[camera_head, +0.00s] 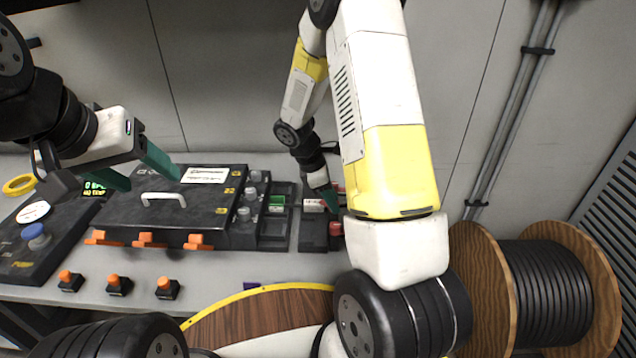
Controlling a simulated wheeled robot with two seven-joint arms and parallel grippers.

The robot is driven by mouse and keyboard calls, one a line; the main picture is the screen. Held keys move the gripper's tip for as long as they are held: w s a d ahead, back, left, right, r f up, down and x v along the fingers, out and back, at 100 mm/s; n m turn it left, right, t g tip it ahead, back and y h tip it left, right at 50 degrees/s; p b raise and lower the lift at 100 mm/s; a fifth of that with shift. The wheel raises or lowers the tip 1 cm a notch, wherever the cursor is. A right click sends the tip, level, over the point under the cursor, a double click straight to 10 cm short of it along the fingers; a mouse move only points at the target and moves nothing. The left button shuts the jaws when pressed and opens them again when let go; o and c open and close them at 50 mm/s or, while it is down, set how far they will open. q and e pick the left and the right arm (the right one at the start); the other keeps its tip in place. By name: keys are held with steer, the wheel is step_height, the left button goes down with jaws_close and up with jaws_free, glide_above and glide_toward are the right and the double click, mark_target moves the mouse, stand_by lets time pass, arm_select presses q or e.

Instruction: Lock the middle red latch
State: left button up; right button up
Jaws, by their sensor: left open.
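A black splicing case (205,212) with a white handle stands on the bench at left. Three orange-red latches line its front edge: the middle latch (150,240), the left latch (103,238) and the right latch (198,241). All three stick out forward; their exact catch state is hard to see. My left gripper (139,170) is open and empty, above the back left part of the case, apart from the latches. My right gripper (328,198) is by the modules right of the case, largely hidden by my arm; its jaw opening is unclear.
Three small orange-topped switches, including the middle one (118,286), stand on the bench in front of the case. A panel with a blue button (37,236) is at left. A cable spool (545,292) stands at right. Bare bench (215,285) lies before the case.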

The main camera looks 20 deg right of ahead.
stand_by(0.4)
steer(key=v, duration=0.7)
steer(key=shift+r, duration=0.3)
steer(key=shift+a, duration=0.1)
steer(key=s+a+r+m+t+y, duration=0.2)
steer(key=s+r+m+t+y, duration=0.1)
steer(key=s+r+m, duration=0.4)
steer(key=s+a+r+m+t+y, duration=0.2)
steer(key=s+r+m, duration=0.6)
steer(key=s+r, duration=0.4)
step_height(320, 180, up, 3)
steer(key=shift+s+a+f+t+y, duration=0.2)
steer(key=shift+s+a+t+y, duration=0.1)
steer(key=shift+t+y, duration=0.6)
